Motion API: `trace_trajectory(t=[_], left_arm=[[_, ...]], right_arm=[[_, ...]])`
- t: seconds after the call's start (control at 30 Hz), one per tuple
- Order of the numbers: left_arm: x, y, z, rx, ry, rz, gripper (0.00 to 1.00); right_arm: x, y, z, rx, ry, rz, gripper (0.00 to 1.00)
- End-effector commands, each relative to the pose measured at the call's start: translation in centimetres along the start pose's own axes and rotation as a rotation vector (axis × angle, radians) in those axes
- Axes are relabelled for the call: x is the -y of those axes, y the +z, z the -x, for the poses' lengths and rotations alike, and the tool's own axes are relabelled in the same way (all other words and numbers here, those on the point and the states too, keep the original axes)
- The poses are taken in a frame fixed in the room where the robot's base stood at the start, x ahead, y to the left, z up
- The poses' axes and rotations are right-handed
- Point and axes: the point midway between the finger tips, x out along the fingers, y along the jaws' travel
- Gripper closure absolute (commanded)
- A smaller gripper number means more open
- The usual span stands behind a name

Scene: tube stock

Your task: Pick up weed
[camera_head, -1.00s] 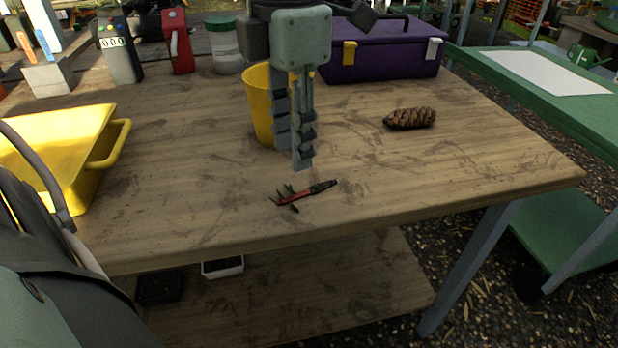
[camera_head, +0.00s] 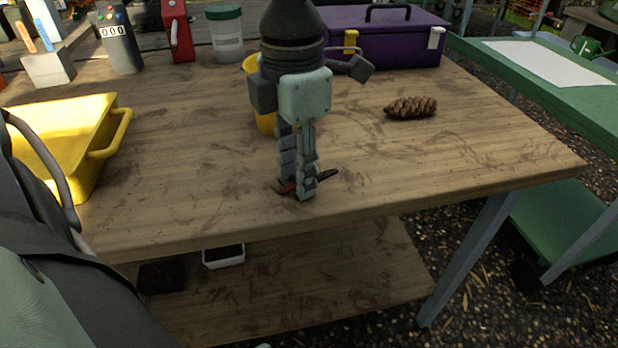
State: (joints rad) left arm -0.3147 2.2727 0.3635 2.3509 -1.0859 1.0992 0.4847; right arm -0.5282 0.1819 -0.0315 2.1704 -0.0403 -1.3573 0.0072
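The weed appears to be the small, thin red and dark piece (camera_head: 328,174) lying on the wooden table near its front edge. My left gripper (camera_head: 295,190) points down over it, with its fingertips at the weed's middle, low at the table top. The fingers hide the middle of the weed; its ends show on both sides. From this angle the fingers overlap, so I cannot tell whether they are open or shut on it. My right gripper is not in view.
A yellow cup (camera_head: 265,122) stands just behind my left gripper. A pine cone (camera_head: 411,107) lies to the right. A yellow tub (camera_head: 88,140) is at the left, and a purple toolbox (camera_head: 385,45) at the back. The table's front middle is otherwise clear.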

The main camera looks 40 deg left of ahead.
Motion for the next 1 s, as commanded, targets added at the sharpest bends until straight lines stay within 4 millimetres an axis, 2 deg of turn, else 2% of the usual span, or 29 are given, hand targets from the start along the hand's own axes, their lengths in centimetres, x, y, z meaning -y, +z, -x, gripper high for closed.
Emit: trace_trajectory(t=[0.27,0.53,1.0], left_arm=[[-0.02,0.02,-0.2,0.001,0.001,0.0,0.68],[-0.01,0.01,-0.13,0.0,0.0,0.0,1.0],[-0.01,0.01,-0.07,0.0,0.0,0.0,1.0]], right_arm=[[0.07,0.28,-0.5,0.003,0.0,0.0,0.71],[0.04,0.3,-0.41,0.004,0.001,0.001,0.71],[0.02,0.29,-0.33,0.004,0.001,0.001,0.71]])
